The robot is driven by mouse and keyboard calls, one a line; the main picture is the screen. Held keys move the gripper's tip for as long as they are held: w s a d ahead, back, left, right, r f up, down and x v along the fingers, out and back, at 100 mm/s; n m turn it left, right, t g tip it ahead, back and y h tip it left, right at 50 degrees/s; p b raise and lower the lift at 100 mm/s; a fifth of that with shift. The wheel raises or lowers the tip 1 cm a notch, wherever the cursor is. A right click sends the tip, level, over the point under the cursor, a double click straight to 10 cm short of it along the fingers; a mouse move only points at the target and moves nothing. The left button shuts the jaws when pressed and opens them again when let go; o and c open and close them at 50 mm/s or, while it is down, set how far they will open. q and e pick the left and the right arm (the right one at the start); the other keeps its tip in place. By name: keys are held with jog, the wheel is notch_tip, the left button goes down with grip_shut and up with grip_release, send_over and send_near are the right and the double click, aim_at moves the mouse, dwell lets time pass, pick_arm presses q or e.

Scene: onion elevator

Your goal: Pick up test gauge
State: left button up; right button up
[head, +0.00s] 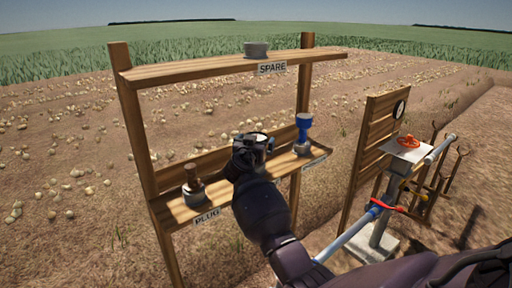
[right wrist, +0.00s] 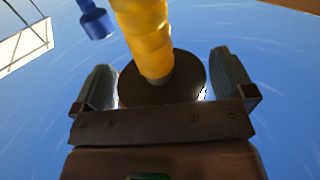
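The test gauge seems to be the round piece at my right gripper (head: 252,145), over the middle of the rack's lower shelf. In the right wrist view a dark disc (right wrist: 130,92) with a yellow stem (right wrist: 144,35) lies between the two fingers. The fingers stand wide apart, one on each side of the disc. A bright gap shows by the right finger, and I see no clear grip. In the head view my gripper hides most of the gauge. My left gripper is not in view.
The wooden rack's lower shelf (head: 176,212) carries a brown-topped plug (head: 194,187) at left and a blue fitting (head: 304,126) at right. A grey cup (head: 256,49) stands on the SPARE shelf (head: 190,69). A post with a red valve handle (head: 407,141) stands at right.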

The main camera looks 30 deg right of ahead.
jog(key=c, duration=0.7)
jog(key=shift+c, duration=1)
jog(key=shift+r, duration=0.15)
